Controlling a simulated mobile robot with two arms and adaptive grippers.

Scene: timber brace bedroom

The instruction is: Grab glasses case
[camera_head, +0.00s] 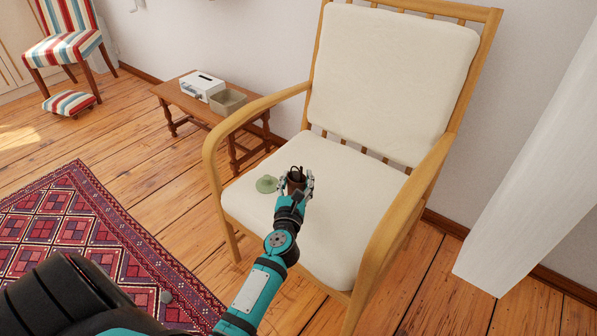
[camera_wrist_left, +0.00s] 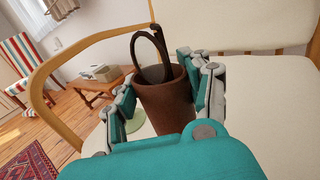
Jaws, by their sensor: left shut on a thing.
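The glasses case is a brown, open-topped cup that stands upright at the seat of the cream armchair, in the head view (camera_head: 296,186) and large in the left wrist view (camera_wrist_left: 164,108). Dark glasses (camera_wrist_left: 150,52) stick up out of its top. My left gripper (camera_head: 298,181) is shut on the case, with its fingers on both sides of it, also in the left wrist view (camera_wrist_left: 166,92). The case's lower part is hidden behind the gripper, so I cannot tell whether it touches the seat. My right gripper is not in view.
A pale green round thing (camera_head: 266,184) lies on the armchair seat (camera_head: 330,235), left of the case. The wooden armrests (camera_head: 212,155) flank the seat. A low wooden bench (camera_head: 185,101) with a white box (camera_head: 203,86) and a beige tray (camera_head: 227,103) stands behind left.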

